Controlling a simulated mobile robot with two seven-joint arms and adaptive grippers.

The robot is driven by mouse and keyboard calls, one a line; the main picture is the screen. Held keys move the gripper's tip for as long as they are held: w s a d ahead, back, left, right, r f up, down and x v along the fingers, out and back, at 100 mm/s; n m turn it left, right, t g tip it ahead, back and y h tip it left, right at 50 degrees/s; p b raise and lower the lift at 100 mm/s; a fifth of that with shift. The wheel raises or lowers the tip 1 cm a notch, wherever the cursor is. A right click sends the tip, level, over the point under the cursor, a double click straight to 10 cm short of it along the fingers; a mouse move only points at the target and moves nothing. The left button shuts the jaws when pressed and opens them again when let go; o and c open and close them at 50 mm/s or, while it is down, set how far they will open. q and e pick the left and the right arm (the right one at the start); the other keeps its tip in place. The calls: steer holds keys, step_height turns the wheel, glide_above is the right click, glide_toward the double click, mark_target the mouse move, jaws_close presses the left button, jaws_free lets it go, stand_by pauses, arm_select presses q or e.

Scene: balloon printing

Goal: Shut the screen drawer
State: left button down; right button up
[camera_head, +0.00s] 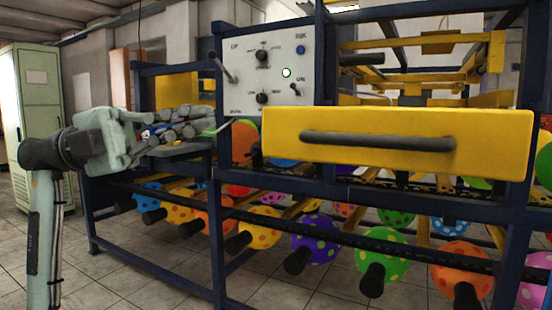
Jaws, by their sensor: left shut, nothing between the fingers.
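The yellow screen drawer (290,131) is in the right half of the head view, with a long dark horizontal handle (378,141) across its front. Its front panel stands out toward me, in front of the blue frame, so the drawer looks pulled out. My left gripper (203,122) is to the left of the drawer, apart from it, in front of the machine's left part. It is shut and empty, its fingers pointing right. My right gripper is not in view.
The blue machine frame (217,240) carries spotted balloons (384,256) on dark-tipped holders below. A green cabinet (38,110) stands far left. Tiled floor is clear at lower left.

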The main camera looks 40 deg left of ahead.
arm_select(q)
step_height(320, 180, down, 2)
steer(key=s+y, duration=0.2)
steer(key=y, duration=0.1)
steer(key=p, duration=0.2)
glide_toward(322, 139)
steer(key=x, duration=0.4)
steer(key=shift+w+d, duration=0.15)
steer(key=shift+d, duration=0.05)
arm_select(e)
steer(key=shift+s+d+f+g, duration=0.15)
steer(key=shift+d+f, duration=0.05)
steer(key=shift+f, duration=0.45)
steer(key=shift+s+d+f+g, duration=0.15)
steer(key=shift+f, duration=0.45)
